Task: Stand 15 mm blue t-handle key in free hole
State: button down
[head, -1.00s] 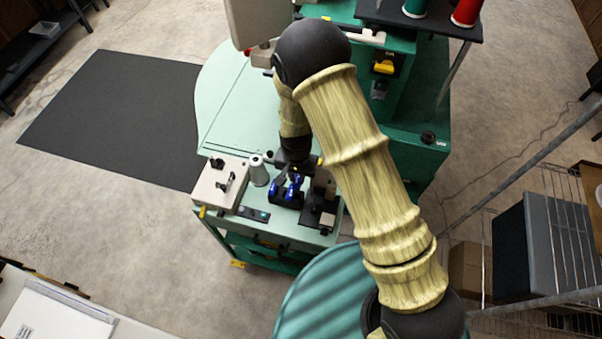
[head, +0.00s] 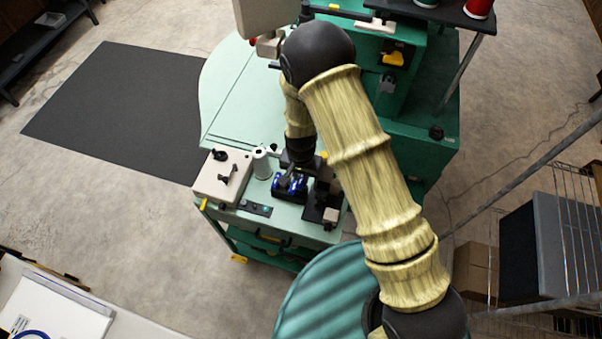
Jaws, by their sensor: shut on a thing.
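Several blue t-handle keys (head: 296,183) show as a small blue cluster in a black block (head: 276,194) on the pale green worktop. My gripper (head: 288,178) is a dark shape pointing down right at this cluster. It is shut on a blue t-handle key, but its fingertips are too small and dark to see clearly. The free hole, the key's shaft and the size marks cannot be made out. I cannot tell whether the held key's tip is in a hole or above the block.
A beige box with black knobs (head: 222,176) is further left. A black fixture (head: 324,203) stands close on the right. The green machine housing (head: 415,150) rises behind. The worktop's back left (head: 235,110) is clear.

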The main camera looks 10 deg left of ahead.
aim_at(301, 180)
jog(key=shift+f+b, duration=0.85)
jog(key=shift+f, duration=0.55)
jog(key=shift+f+b, duration=0.65)
jog(key=shift+f, duration=0.15)
jog(key=c, duration=1.3)
grip_release()
jog(key=shift+s, duration=0.1)
jog(key=shift+o, duration=0.2)
jog(key=shift+r, duration=0.15)
jog(key=shift+r, duration=0.6)
notch_tip(301, 180, up, 16)
jog(key=b, duration=0.3)
jog(key=shift+s, duration=0.1)
